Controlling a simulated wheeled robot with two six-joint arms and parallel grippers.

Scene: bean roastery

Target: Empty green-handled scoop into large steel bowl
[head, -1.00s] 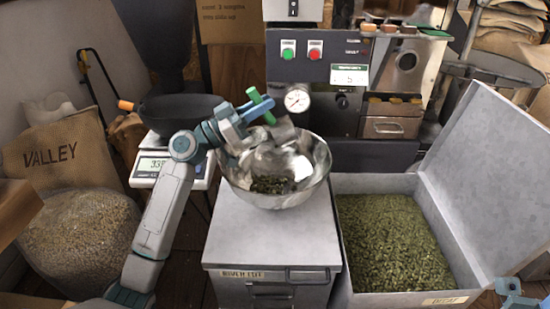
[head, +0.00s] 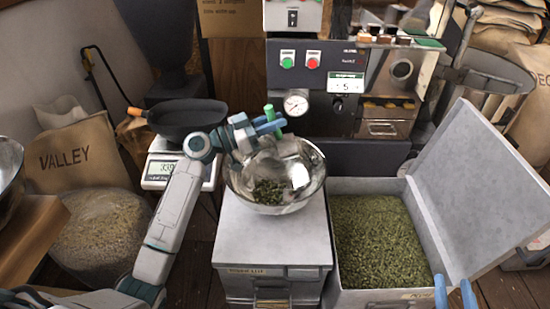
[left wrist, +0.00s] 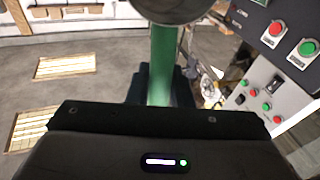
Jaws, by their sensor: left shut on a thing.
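My left gripper (head: 268,127) is shut on the green handle (head: 269,112) of the scoop, above the back of the large steel bowl (head: 236,190). The handle stands nearly upright. The scoop's steel head is hard to tell from the shiny bowl below. In the left wrist view the green handle (left wrist: 162,65) runs between the fingers to part of the round steel scoop head (left wrist: 175,8). Green beans (head: 268,191) lie in the bowl's bottom. My right gripper (head: 455,294) shows at the lower right edge, its two blue fingers apart and empty.
The bowl stands on a grey cabinet (head: 270,245). An open bin of green beans (head: 380,240) is to its right, lid (head: 480,190) raised. A scale (head: 165,172) with a black pan (head: 187,118) is left. The roaster panel (head: 310,70) stands close behind.

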